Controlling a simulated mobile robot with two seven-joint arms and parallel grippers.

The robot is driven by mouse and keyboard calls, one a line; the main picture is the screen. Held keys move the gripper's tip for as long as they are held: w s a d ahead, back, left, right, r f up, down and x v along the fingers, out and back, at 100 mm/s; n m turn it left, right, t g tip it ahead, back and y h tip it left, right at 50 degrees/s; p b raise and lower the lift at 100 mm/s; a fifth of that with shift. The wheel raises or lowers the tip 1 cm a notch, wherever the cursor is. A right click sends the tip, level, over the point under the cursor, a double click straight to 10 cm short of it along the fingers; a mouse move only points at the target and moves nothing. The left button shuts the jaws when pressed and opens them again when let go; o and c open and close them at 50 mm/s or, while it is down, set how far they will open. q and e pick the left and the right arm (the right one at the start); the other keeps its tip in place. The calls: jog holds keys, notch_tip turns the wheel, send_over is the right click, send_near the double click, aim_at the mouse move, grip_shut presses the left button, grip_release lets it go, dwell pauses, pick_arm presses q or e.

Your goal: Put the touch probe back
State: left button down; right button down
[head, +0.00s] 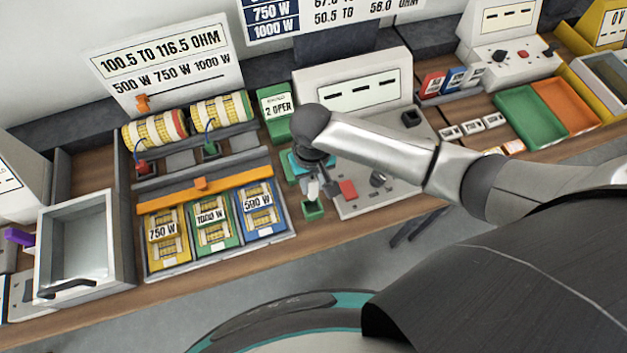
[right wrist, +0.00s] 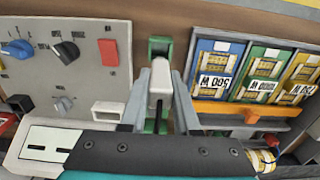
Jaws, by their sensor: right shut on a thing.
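My right gripper (head: 316,190) points down in front of the grey test unit and is shut on the touch probe. In the right wrist view the probe (right wrist: 160,84) is a whitish body with a dark lower part, between the two grey fingers (right wrist: 161,92). A small green holder (head: 313,210) sits just below the fingertips in the head view. It shows in the right wrist view (right wrist: 160,46) just beyond the probe's end. I cannot tell whether the probe touches it or is inside it. My left gripper is not in view.
The grey test unit (head: 377,195) with knobs and a red button stands close beside the gripper. On the other side is a rack with wattage-labelled cards (head: 212,227) and an orange bar (head: 205,185). Green (head: 530,118) and orange trays lie at right.

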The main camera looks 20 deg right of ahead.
aim_at(312, 198)
jog(key=shift+f, duration=0.2)
jog(key=shift+a+f+b, duration=0.1)
jog(key=shift+f+b, duration=0.4)
jog(key=shift+f, duration=0.4)
notch_tip(312, 198, down, 2)
jog(key=b, duration=0.3)
jog(key=shift+f, duration=0.15)
jog(key=shift+f+b, duration=0.55)
jog(key=shift+f, duration=1.15)
jog(key=c, duration=0.6)
grip_release()
jog(key=shift+o, duration=0.2)
notch_tip(312, 198, up, 15)
jog(key=shift+r+p, duration=0.15)
jog(key=shift+p, duration=0.85)
